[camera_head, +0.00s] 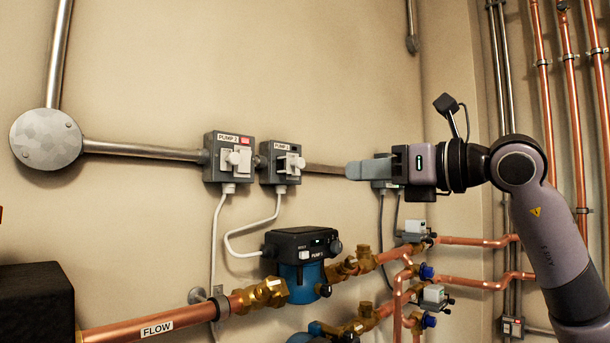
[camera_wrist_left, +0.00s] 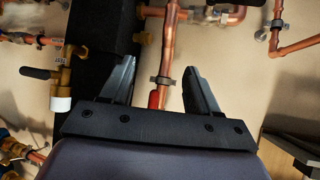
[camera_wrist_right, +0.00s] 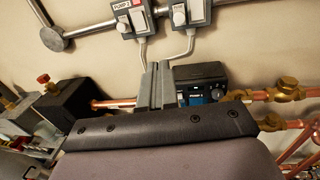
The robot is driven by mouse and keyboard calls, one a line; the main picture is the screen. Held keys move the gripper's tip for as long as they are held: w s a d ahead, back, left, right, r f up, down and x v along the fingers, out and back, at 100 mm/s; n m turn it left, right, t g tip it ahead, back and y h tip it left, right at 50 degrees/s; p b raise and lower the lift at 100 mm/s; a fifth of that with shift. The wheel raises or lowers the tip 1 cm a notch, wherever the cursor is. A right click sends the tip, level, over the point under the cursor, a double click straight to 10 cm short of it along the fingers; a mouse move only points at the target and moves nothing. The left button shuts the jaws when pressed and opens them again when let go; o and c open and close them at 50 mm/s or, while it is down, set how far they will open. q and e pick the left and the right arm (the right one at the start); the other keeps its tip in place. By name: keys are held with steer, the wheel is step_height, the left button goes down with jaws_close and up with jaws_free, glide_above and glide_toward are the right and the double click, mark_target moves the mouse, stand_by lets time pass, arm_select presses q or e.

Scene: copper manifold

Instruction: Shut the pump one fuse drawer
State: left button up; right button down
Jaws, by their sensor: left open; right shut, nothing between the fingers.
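The pump one fuse box (camera_head: 281,149) is the right one of two grey wall boxes in the head view. Its white fuse drawer (camera_head: 291,163) stands out from the front; how far cannot be told. In the right wrist view this box (camera_wrist_right: 190,12) is cut by the top edge. My right gripper (camera_head: 350,171) is shut and empty, right of the box and apart from it, its fingers pointing left. Its shut fingers also show in the right wrist view (camera_wrist_right: 158,68). My left gripper (camera_wrist_left: 163,72) is open and empty, outside the head view.
The similar pump two box (camera_head: 228,158), with a red indicator, sits just left. A metal conduit (camera_head: 140,150) runs along the wall. Below are a pump (camera_head: 298,275), copper pipes (camera_head: 130,332) and brass valves. A black block (camera_head: 37,305) stands at lower left.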

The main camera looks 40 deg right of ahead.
steer(key=s+d+r+m+h, duration=0.1)
steer(key=s+d+r+h, duration=0.1)
steer(key=p, duration=0.4)
glide_toward(303, 164)
steer(key=shift+t, duration=0.3)
steer(key=w, duration=0.4)
steer(key=w+a, duration=0.1)
steer(key=w, duration=0.1)
steer(key=shift+f, duration=0.2)
arm_select(q)
steer(key=shift+s+a+r, duration=0.1)
steer(key=shift+a+r, duration=0.1)
steer(key=shift+r, duration=0.3)
steer(key=shift+a+r, duration=0.2)
steer(key=shift+r, duration=0.25)
arm_select(e)
steer(key=shift+w, duration=0.4)
steer(key=shift+w+p, duration=0.3)
steer(key=shift+p, duration=0.05)
steer(key=w+p, duration=0.1)
steer(key=w, duration=0.1)
steer(key=shift+w+a, duration=0.15)
steer(key=shift+w, duration=0.2)
steer(key=shift+s+r, duration=0.1)
steer(key=shift+s, duration=0.05)
arm_select(q)
step_height(303, 164, up, 2)
steer(key=shift+s+d+r, duration=0.1)
